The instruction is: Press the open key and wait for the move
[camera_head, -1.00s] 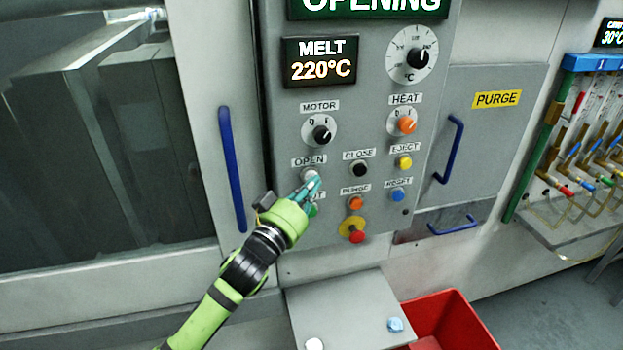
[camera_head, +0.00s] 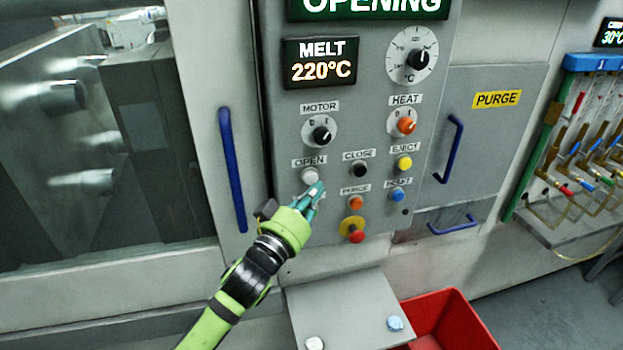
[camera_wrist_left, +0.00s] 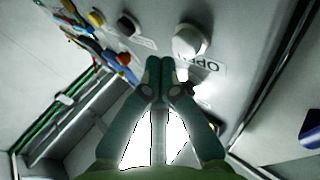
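The white open key (camera_head: 309,175) sits under its OPEN label on the grey control panel (camera_head: 375,225). It also shows in the left wrist view (camera_wrist_left: 190,40), just beyond the fingertips. My left gripper (camera_head: 316,188) is just below and right of the key, its teal fingers brought together and empty. In the left wrist view its fingertips (camera_wrist_left: 160,62) meet and appear apart from the key. The lit display (camera_head: 375,8) reads OPENING. Behind the window at left, the machine's mould parts (camera_head: 60,95) stand apart with bright bars between. My right gripper is not in view.
The black close key (camera_head: 360,170) and other coloured buttons are close by on the panel. A blue door handle (camera_head: 232,170) stands left of it. Below are a grey shelf (camera_head: 350,310) and a red crate (camera_head: 455,325).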

